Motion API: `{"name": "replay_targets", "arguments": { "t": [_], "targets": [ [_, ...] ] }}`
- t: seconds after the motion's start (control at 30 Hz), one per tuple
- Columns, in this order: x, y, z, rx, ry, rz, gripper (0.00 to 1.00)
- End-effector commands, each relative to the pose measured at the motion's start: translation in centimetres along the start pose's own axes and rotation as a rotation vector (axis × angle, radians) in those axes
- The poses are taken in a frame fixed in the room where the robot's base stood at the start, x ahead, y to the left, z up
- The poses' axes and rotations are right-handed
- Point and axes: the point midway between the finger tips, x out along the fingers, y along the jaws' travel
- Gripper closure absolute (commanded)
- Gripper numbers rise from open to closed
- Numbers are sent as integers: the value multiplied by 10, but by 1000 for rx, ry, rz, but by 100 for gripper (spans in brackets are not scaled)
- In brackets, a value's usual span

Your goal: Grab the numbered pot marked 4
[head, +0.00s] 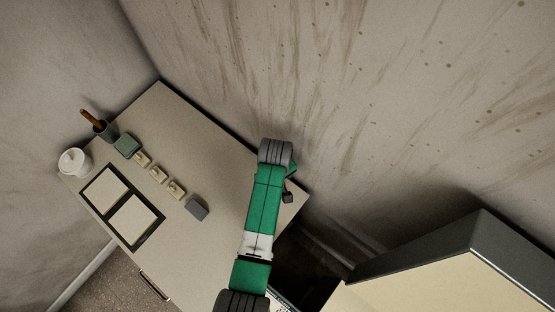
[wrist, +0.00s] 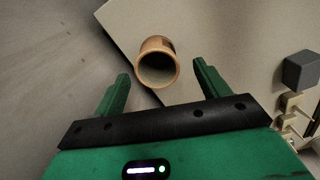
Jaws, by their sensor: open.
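A tan, round, hollow pot (wrist: 158,66) stands on the table in the wrist view, its open mouth facing the camera. A small dark mark shows on its far side, but I cannot read a number. My gripper (wrist: 164,82) is open and empty, its two green fingers apart. The pot appears between and just beyond the fingertips, with clear space on both sides; I cannot tell the remaining distance in depth. In the head view my arm reaches over the table's right end, and the pot is hidden there.
A grey block (head: 197,208) ends a row of several cream pieces (head: 158,174) and a green block (head: 127,145). The table's (head: 190,130) back middle is clear; a wall rises behind.

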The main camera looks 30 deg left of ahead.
Motion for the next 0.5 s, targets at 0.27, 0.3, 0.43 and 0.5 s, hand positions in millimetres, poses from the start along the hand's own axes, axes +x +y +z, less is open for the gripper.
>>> {"name": "replay_targets", "arguments": {
  "t": [0.27,0.3,0.43,0.5],
  "targets": [
    [45,3,2,-1,-1,-1,26],
    [48,3,2,-1,-1,0,26],
    [50,3,2,-1,0,1,26],
    [50,3,2,-1,0,1,26]
  ]
}}
